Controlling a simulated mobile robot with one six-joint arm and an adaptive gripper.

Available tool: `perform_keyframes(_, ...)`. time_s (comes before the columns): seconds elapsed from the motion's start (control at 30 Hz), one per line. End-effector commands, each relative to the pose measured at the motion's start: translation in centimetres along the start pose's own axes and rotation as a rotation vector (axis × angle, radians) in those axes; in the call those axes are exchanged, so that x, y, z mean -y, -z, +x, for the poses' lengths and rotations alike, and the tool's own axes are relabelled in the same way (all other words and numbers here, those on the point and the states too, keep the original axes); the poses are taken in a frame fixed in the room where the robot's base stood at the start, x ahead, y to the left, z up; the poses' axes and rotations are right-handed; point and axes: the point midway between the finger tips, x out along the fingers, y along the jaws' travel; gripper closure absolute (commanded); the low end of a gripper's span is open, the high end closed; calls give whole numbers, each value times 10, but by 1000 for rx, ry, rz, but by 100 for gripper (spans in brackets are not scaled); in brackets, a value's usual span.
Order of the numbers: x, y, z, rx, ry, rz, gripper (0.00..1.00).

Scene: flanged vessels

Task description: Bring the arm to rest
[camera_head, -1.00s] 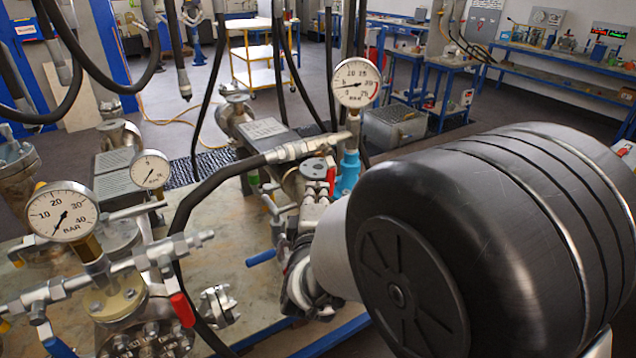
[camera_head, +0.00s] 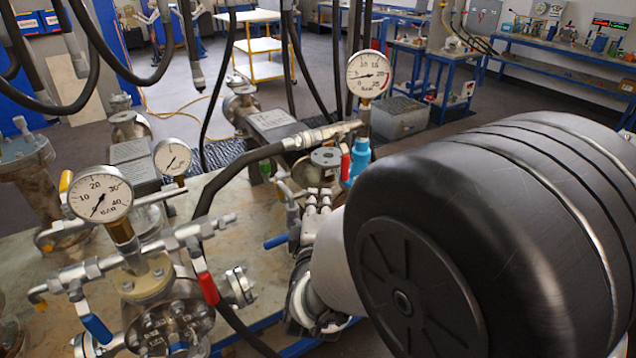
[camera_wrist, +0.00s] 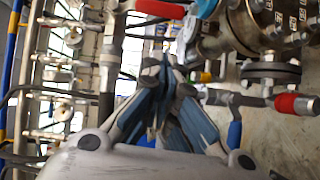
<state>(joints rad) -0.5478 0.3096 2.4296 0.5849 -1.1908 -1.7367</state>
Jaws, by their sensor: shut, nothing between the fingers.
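My gripper (camera_head: 318,200) shows in the head view beyond my large dark arm link, over the front of the bench with the flanged vessels. In the wrist view my gripper (camera_wrist: 160,65) has its blue-grey fingers drawn together, with nothing held between them. In the head view its fingers are partly hidden by my pale wrist, and pipe fittings lie just behind them. I cannot tell whether it touches any of them.
A left gauge (camera_head: 100,193) stands on a flanged vessel (camera_head: 165,315) with red and blue valve handles. A black hose (camera_head: 240,170) crosses the bench. Another gauge (camera_head: 368,74) rises behind my gripper. A yellow-framed trolley (camera_head: 262,47) stands on open floor at the back.

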Motion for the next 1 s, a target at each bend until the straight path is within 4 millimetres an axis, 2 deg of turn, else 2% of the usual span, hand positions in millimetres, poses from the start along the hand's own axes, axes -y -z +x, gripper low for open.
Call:
perform_keyframes(0.1,-1,2,-24,-6,0,0,100)
perform_keyframes(0.2,2,3,-38,-6,-4,2,100)
perform_keyframes(0.37,3,2,-49,-5,2,8,100)
perform_keyframes(0.47,1,-1,-49,-15,36,73,100)
perform_keyframes(0.63,-1,-10,-51,-49,206,361,100)
perform_keyframes(0.77,-2,-21,-69,-38,386,612,100)
perform_keyframes(0.87,0,-35,-92,15,522,780,100)
perform_keyframes(1.0,4,-63,-137,165,691,977,100)
